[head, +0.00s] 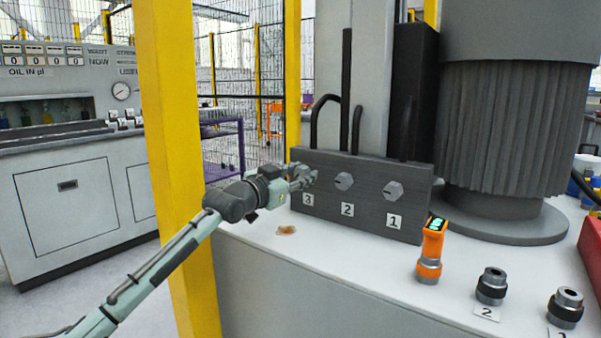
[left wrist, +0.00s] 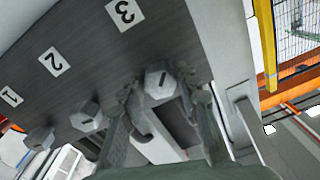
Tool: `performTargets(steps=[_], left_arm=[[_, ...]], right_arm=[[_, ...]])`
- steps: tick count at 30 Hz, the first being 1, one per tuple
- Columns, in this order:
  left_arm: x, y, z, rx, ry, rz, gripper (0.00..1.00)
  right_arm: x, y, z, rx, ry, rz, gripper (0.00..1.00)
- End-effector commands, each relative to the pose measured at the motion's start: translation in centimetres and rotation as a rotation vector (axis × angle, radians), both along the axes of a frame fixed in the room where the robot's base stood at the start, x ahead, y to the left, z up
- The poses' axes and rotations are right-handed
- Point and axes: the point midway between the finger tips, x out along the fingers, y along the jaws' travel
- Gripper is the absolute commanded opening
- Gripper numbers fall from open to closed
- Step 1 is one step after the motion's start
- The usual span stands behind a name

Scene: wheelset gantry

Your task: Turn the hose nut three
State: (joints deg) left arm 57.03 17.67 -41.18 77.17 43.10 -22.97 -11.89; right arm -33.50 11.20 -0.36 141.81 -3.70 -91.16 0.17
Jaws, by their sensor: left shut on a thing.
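A dark manifold block (head: 370,210) stands on the white bench with hex nuts above labels 3, 2 and 1. Hose nut three (left wrist: 160,82) is a grey hex nut with a dark line on its face. My left gripper (head: 302,178) reaches it from the left and is shut on it, one finger on each side in the left wrist view (left wrist: 163,100). In the head view the fingers mostly cover this nut. Nut two (head: 344,181) and nut one (head: 393,190) are free to the right. My right gripper is not in view.
An orange tool with a green display (head: 432,250) stands in front of the block. Two dark-banded fittings (head: 491,287) stand on the bench's right. A brown stain (head: 286,230) lies on the bench. A yellow post (head: 175,150) rises behind my left arm.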

Motion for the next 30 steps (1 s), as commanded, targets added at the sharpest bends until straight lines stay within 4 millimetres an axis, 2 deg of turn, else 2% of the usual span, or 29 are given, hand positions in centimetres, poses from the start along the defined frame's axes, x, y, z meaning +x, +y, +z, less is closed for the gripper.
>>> performTargets(steps=[8,16,24,30], left_arm=[[0.0,0.0,0.3,0.213,-0.153,0.0,0.03],[0.0,0.0,0.3,0.418,-0.3,-0.001,0.03],[-0.1,0.0,0.1,0.59,-0.426,-0.001,0.03],[0.0,0.0,0.0,0.677,-0.489,-0.001,0.03]], right_arm=[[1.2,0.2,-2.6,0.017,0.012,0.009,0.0],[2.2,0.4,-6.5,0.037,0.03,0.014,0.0],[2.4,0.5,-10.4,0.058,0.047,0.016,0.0],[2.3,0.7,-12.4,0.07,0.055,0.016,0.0]])
